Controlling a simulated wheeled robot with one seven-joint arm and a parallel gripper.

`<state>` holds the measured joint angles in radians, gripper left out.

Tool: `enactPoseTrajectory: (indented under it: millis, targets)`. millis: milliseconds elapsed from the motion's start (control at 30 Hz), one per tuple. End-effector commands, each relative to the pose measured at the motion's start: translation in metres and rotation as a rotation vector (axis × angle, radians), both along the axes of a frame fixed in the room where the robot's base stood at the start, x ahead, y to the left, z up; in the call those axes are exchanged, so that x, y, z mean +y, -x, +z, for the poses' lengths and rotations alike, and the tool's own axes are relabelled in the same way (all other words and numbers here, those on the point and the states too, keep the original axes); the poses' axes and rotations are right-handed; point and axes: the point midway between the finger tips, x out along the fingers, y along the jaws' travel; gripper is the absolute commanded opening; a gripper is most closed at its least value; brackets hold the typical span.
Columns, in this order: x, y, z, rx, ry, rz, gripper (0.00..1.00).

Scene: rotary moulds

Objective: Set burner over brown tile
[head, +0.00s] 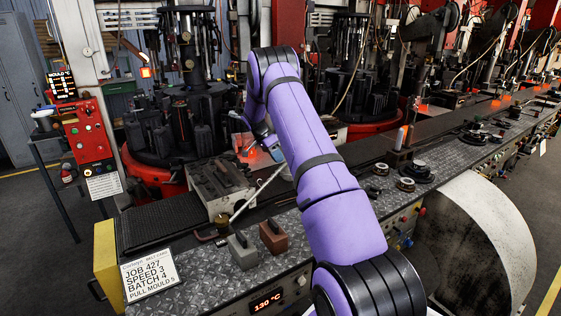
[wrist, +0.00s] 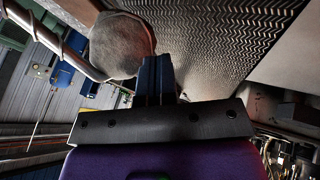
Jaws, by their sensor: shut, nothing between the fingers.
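A thin metal rod (head: 258,192) slopes down to a rounded end (head: 222,220) at the front of the grey metal box; this looks like the burner. My gripper (head: 268,145) is behind the bench, above and beyond both blocks, partly hidden by my arm. In the wrist view its fingers (wrist: 154,78) are shut and empty. A rounded grey end (wrist: 120,45) on a metal pipe (wrist: 45,38) shows close by; contact cannot be told.
The grey metal box (head: 220,187) stands at the bench's back edge. A job sign (head: 150,277) is at the front left. Round dark parts (head: 405,184) sit to the right. Moulding machines (head: 180,125) stand behind. Bare tread plate (head: 205,272) lies left of the blocks.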

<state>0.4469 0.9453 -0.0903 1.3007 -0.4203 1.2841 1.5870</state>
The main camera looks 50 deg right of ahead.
Motion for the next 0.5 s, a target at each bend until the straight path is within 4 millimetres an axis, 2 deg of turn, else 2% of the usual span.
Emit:
enactPoseTrajectory:
  millis: [200,500]
  targets:
    - [0.004,0.017,-0.004,0.001,-0.001,0.0,0.0]
    - [0.005,0.02,-0.005,0.002,-0.001,0.0,0.0]
